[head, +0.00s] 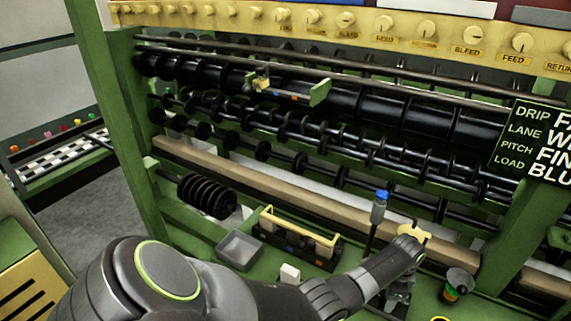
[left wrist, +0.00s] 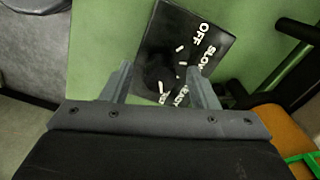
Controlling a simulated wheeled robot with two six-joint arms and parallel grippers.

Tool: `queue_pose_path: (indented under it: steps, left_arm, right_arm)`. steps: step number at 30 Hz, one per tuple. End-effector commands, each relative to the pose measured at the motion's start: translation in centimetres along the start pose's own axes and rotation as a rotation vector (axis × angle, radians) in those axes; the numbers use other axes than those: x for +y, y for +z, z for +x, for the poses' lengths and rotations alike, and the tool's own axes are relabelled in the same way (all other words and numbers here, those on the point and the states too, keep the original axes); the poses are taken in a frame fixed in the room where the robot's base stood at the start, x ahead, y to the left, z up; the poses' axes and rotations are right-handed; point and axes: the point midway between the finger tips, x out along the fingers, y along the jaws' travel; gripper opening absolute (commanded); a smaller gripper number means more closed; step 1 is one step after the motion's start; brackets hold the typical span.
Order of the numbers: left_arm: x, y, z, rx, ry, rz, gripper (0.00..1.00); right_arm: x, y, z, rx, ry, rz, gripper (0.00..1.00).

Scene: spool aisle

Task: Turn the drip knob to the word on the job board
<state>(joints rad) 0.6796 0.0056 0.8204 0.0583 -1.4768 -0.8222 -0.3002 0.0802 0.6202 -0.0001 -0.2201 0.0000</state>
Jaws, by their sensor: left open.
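The job board (head: 530,143) is a dark green sign at the right edge of the head view. Its top line reads DRIP and a word starting with F, cut off by the frame edge. In the left wrist view a black dial plate (left wrist: 222,52) carries white words, among them OFF and SLOW; lower words are partly hidden. The dark drip knob (left wrist: 160,62) is hard to make out against it, with white tick marks beside it. My left gripper (left wrist: 158,70) is open, its fingers on either side of the knob area; contact cannot be told.
A yellow rail with several labelled knobs (head: 465,33) runs along the top of the green machine frame. Black spool rollers (head: 270,95) fill the middle. A grey tray (head: 238,250), a yellow-handled rack (head: 300,228) and a blue-capped bottle (head: 379,205) stand on the lower ledge.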

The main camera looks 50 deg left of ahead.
Motion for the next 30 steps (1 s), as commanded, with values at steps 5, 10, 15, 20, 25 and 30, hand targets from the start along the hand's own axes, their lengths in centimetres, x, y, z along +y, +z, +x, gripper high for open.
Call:
queue_pose_path:
  steps: [5, 10, 15, 20, 25, 30]
  left_arm:
    - [0.0, 0.0, 0.3, 0.001, -0.001, -0.166, 0.54]
    - [0.0, 0.0, 0.4, 0.001, -0.002, -0.326, 0.54]
    - [-0.1, -0.1, -2.3, 0.004, -0.004, -0.393, 0.54]
    - [-0.1, -0.1, -5.5, 0.004, -0.004, -0.391, 0.54]
    - [-0.1, -0.1, -8.8, 0.004, -0.004, -0.39, 0.54]
    - [-0.1, 0.0, -12.2, 0.003, -0.004, -0.39, 0.54]
  right_arm:
    - [-0.1, 0.1, 1.5, 0.0, 0.0, 0.0, 0.36]
    - [-0.2, 0.3, 2.8, 0.0, 0.0, 0.0, 0.36]
    - [-0.2, 0.3, 2.7, 0.0, 0.0, 0.0, 0.36]
    - [-0.2, 0.3, 2.7, 0.0, 0.0, 0.0, 0.36]
    - [-0.3, 0.3, 3.0, 0.0, 0.0, 0.0, 0.36]
    - [-0.3, 0.3, 3.1, 0.0, 0.0, 0.0, 0.36]
